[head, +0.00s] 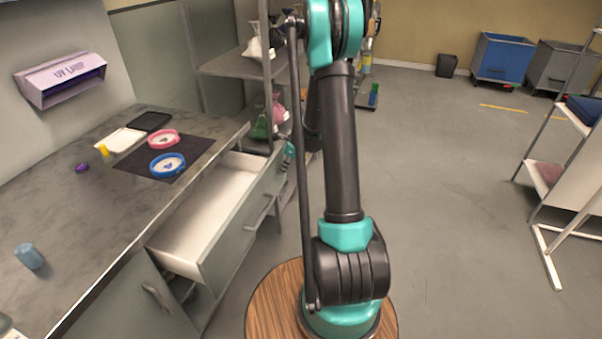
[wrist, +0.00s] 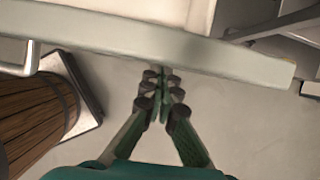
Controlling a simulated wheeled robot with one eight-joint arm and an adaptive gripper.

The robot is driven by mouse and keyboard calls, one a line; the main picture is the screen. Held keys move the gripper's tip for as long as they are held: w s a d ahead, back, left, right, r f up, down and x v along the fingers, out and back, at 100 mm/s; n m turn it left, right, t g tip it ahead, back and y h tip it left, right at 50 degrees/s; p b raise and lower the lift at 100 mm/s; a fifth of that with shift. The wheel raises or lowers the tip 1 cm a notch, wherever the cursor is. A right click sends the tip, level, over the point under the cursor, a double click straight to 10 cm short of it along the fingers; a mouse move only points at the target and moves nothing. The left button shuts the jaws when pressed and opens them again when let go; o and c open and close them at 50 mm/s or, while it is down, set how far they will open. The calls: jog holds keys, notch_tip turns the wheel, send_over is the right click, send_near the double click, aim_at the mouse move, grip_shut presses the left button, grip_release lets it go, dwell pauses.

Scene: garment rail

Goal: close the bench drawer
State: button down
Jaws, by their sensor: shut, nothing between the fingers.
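The bench drawer (head: 206,212) is pulled out from the bench, its white inside showing empty. Its grey front with a bar handle (head: 259,212) faces the open floor. In the wrist view the drawer's front (wrist: 105,32) crosses the top as a grey band, with part of the handle at the left. My gripper (wrist: 160,84) is shut and empty, its fingertips at the outer side of that front, toward the end away from the handle. I cannot tell whether they touch it.
The bench top (head: 85,225) holds a dark mat with a pink dish (head: 163,139) and a blue dish (head: 168,165), a white tray, and a blue cylinder (head: 29,256). A shelf rack (head: 225,66) stands beyond the bench.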

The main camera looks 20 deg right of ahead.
aim_at(251, 161)
jog(key=w+a, duration=0.2)
jog(key=a, duration=0.2)
jog(key=w+a, duration=0.6)
jog(key=a, duration=0.1)
jog(key=shift+w+a, duration=0.25)
jog(key=shift+a, duration=0.1)
